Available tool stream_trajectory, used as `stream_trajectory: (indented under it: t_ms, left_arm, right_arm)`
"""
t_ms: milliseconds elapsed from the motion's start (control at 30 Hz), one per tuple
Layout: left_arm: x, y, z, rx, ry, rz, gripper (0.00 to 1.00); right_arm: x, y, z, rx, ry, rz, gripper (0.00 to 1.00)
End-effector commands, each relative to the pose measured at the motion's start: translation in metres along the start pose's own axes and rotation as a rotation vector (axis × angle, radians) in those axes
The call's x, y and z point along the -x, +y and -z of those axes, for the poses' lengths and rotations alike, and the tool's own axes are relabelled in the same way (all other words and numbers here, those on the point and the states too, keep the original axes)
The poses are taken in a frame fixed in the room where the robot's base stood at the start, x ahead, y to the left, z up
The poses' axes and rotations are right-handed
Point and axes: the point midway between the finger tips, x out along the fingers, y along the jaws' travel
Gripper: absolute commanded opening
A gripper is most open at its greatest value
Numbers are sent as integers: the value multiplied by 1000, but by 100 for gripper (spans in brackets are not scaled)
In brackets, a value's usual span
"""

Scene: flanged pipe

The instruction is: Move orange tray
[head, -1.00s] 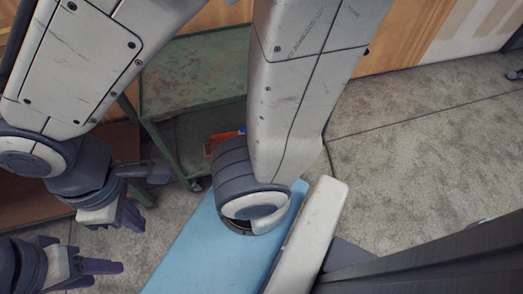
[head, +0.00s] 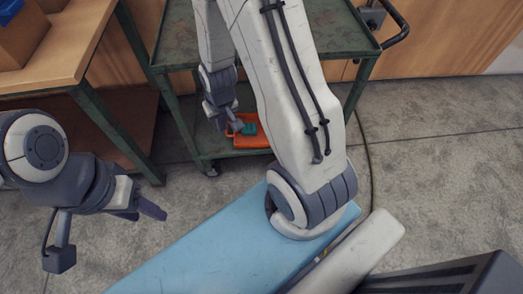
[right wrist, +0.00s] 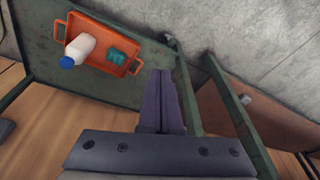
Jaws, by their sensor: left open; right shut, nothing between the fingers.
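The orange tray (head: 252,139) sits on the lower shelf of a green cart, partly hidden behind my right arm in the head view. In the right wrist view the tray (right wrist: 87,57) holds a white bottle (right wrist: 80,46) with a blue cap, lying tilted, and a teal item (right wrist: 117,57). My right gripper (head: 236,127) is shut and empty beside the tray in the head view. Its closed fingers (right wrist: 161,73) point past the tray's right side in the right wrist view, apart from it. My left gripper (head: 150,210) is open and empty over the floor at left.
The green cart (head: 345,40) has an upper shelf above the tray and legs around it. Bare concrete floor (head: 440,170) lies at right.

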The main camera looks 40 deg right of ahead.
Motion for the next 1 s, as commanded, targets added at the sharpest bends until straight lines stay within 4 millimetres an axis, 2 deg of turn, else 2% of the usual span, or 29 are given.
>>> stream_trajectory:
  t_ms: [33,100,200,300,433,667,1000]
  left_arm:
    - [-40,-3,-2,0,0,0,50]
    - [-63,-4,-3,0,0,0,50]
    - [-88,-6,-5,0,0,0,50]
    - [-105,-8,-6,0,0,0,50]
    - [-115,-8,-6,0,0,0,50]
    - [-124,-9,-6,0,1,0,50]
    - [-157,-11,-8,0,0,0,50]
  right_arm:
    - [-62,29,-10,-79,1,-22,0]
    - [-109,61,-15,-164,21,-46,0]
    - [-162,101,-29,-267,45,-77,0]
    - [-199,128,-42,-340,66,-101,0]
    - [-222,148,-54,-393,83,-120,0]
    - [-246,156,-56,-408,88,-125,0]
    - [-318,165,-52,-406,87,-125,0]
